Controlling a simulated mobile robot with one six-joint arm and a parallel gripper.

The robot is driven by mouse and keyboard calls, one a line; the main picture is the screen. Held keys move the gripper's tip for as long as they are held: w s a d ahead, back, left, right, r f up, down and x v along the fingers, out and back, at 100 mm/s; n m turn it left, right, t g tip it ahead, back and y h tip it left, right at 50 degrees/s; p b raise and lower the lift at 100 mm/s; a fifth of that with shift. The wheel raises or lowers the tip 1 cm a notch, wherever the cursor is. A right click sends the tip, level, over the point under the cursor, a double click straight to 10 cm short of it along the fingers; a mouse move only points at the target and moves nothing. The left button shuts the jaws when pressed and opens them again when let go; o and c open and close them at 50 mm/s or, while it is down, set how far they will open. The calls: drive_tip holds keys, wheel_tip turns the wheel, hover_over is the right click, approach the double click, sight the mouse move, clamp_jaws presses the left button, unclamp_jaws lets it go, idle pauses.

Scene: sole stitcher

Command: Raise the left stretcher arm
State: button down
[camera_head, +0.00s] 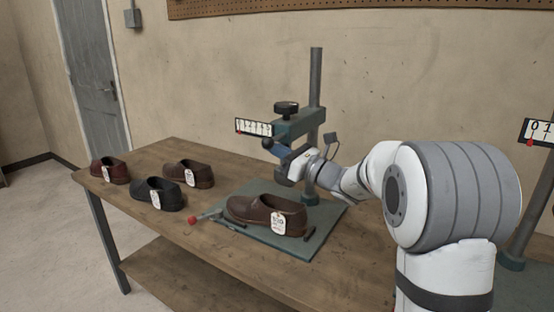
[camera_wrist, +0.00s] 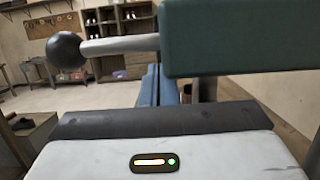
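The left stretcher has a grey post (camera_head: 315,90) and a green arm block (camera_head: 300,123) with a black knob on top. A pale rod with a black ball (camera_wrist: 66,50) sticks out from the green block (camera_wrist: 240,38) in the wrist view. The ball (camera_head: 268,143) also shows in the head view. My gripper (camera_head: 280,154) is at the rod, just under the block. Its blue fingers (camera_wrist: 158,86) look pressed together below the rod in the wrist view. I cannot tell whether they touch the rod. A brown shoe (camera_head: 253,208) sits on the base plate (camera_head: 325,235) below.
Several tagged shoes, including a black one (camera_head: 158,194), stand on the wooden table (camera_head: 190,240) at left. A red-tipped lever (camera_head: 192,220) projects from the base plate. A number scale (camera_head: 254,127) hangs by the arm. Another scale and stand (camera_head: 515,255) are at right.

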wheel_tip(320, 180, up, 10)
drive_tip(key=p, duration=0.4)
drive_tip(key=shift+p, duration=0.3)
drive_tip(key=b+v, duration=0.2)
drive_tip(key=v, duration=0.8)
drive_tip(key=shift+f, duration=0.3)
